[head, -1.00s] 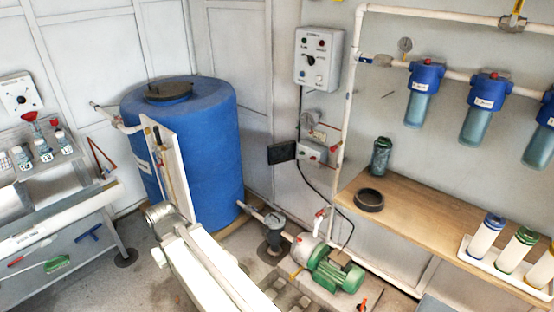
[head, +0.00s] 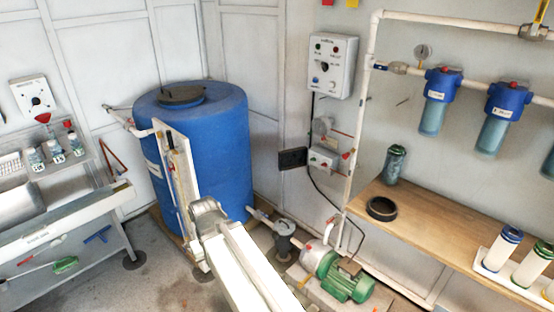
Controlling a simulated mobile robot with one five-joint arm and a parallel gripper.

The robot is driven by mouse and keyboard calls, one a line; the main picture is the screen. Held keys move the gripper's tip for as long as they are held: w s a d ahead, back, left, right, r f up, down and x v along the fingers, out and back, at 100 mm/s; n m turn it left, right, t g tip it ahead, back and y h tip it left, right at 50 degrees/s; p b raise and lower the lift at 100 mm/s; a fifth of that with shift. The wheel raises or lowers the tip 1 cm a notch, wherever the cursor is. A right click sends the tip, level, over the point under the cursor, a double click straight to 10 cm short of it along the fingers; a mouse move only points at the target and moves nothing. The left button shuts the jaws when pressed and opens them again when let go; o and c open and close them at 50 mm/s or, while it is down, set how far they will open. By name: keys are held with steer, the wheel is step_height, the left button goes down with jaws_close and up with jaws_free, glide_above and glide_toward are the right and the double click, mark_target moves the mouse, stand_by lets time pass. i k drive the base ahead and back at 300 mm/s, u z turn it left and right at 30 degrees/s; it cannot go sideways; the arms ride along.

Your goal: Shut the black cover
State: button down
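A small black rectangular cover (head: 292,158) stands out to the left of a grey wall box (head: 322,159) on the back wall. It looks swung open, with the box's front uncovered. The box has a small red part at its right side.
A blue tank (head: 225,150) with a black lid (head: 182,95) stands left of the wall box. Below the box are a green pump (head: 348,282) and pipes. A control box (head: 329,68) hangs above. A wooden bench (head: 440,225) lies to the right.

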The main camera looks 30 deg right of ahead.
mark_target(294, 158)
steer(key=z, duration=0.05)
steer(key=i, duration=1)
steer(key=u, duration=0.05)
